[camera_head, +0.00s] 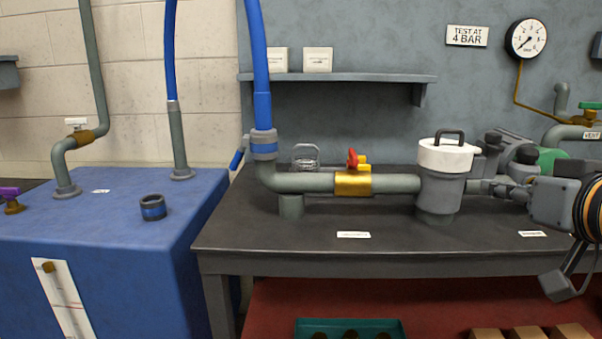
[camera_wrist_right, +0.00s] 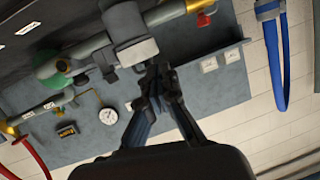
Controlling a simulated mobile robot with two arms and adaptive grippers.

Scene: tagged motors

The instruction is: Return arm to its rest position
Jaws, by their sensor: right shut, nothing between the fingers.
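My right gripper (camera_head: 484,187) comes in from the right edge in the head view, just above the dark bench. Its fingers are shut and empty. They point at the side of the grey canister with a white lid (camera_head: 446,157); I cannot tell whether they touch it. My left gripper is not in view.
A pipe with a red-handled brass valve (camera_head: 353,183) runs left from the canister over the bench (camera_head: 300,243). A green part (camera_head: 549,160) and a gauge (camera_head: 526,39) are near my right arm. A blue tank (camera_head: 120,230) stands left. The bench front is mostly clear.

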